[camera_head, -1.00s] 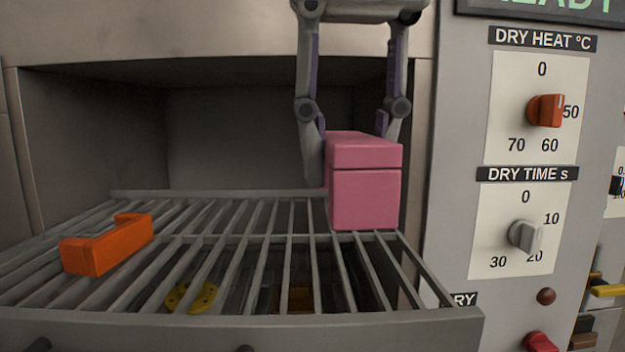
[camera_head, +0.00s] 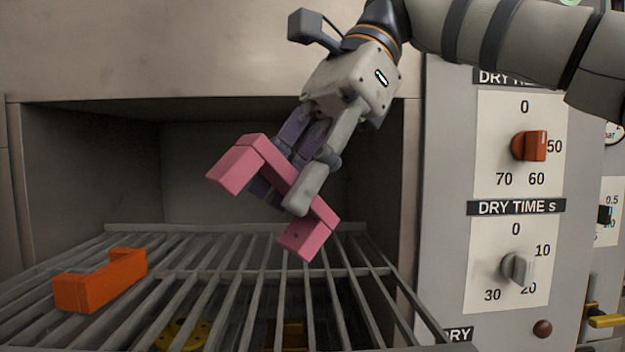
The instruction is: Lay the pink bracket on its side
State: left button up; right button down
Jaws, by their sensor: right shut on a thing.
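The pink bracket (camera_head: 238,168) is a U-shaped piece with two end arms. It is tilted in the air above the wire rack, its lower end (camera_head: 306,240) nearest the bars. My right gripper (camera_head: 275,195) reaches in from the upper right and is shut on the bracket's middle bar. The fingers hide part of that bar. I cannot tell whether the lower end touches the rack. My left gripper is not in view.
The wire rack (camera_head: 235,272) extends from an open chamber (camera_head: 80,165). An orange bracket (camera_head: 100,285) lies on its left side. Yellow (camera_head: 183,335) and brown pieces are below the bars. A panel with an orange knob (camera_head: 530,146) and grey knob (camera_head: 517,267) stands at right.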

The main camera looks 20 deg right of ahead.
jog(key=m+y, duration=0.1)
jog(key=w+m+t, duration=0.1)
jog(key=m+t+y, duration=0.1)
jog(key=shift+w+d+r+y, duration=0.1)
jog(key=shift+w+r+y, duration=0.05)
jog(key=shift+r+y, duration=0.15)
jog(key=w+d+m+t+y, duration=0.35)
jog(key=w+m+t, duration=0.25)
jog(key=m+t, duration=0.3)
jog(key=shift+n+t+h, duration=0.35)
jog(key=shift+n+t, duration=0.25)
notch_tip(320, 180, down, 10)
jog(key=shift+s+d+r, duration=0.1)
jog(key=shift+s+d, duration=0.05)
jog(key=shift+f, duration=0.45)
jog(key=c, duration=1.1)
grip_release()
jog(key=shift+o, duration=0.2)
jog(key=v, duration=1.2)
jog(key=shift+f, duration=0.1)
